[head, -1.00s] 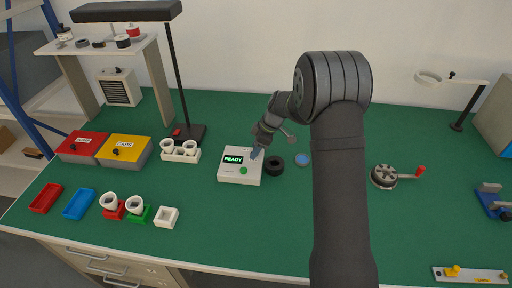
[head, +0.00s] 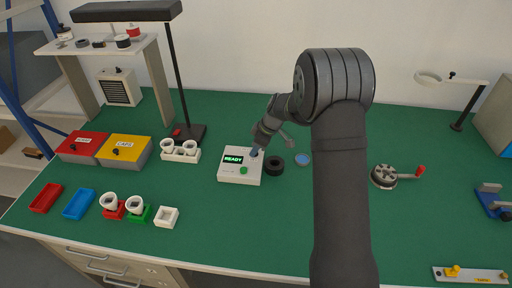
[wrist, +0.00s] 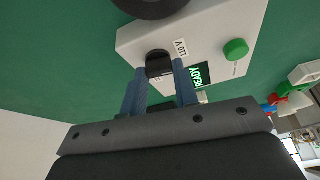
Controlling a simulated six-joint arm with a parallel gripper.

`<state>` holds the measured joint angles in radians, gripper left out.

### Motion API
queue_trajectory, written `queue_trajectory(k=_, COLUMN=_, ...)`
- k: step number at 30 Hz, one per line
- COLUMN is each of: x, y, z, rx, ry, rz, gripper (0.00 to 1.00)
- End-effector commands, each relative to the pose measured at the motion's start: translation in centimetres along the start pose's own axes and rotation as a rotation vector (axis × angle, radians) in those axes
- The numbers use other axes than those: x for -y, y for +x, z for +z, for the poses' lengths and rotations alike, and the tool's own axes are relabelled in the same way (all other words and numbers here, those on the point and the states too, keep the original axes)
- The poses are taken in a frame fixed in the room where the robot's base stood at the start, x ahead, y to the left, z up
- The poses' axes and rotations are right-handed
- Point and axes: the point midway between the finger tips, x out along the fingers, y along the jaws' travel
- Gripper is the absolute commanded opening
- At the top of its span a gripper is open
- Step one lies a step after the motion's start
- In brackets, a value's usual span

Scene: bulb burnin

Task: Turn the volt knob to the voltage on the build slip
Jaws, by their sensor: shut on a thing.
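The white tester box (head: 226,174) stands mid-table with a lit green READY display (head: 233,160) and a green button (head: 243,170). Both also show in the wrist view, the display (wrist: 197,75) beside my right-hand finger and the button (wrist: 236,49) further right. The dark volt knob (wrist: 158,60) is on the box's top, by a label (wrist: 180,48) that seems to read 110 V. My gripper (wrist: 158,72) is shut on the knob, one blue finger on each side. In the head view my gripper (head: 255,152) is at the box's far right corner. I cannot make out a build slip.
A white holder (head: 180,153) and the lamp base (head: 190,133) stand to the left. The green mat in front of the box is clear.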

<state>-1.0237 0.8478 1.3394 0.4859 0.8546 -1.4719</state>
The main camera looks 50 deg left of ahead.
Motion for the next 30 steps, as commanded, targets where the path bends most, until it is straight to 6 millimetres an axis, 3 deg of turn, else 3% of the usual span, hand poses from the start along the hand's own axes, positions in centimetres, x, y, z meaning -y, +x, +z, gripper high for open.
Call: queue_trajectory(k=30, x=0.53, y=0.08, z=-0.29, rx=0.0, ry=0.84, rz=0.351, gripper=0.04)
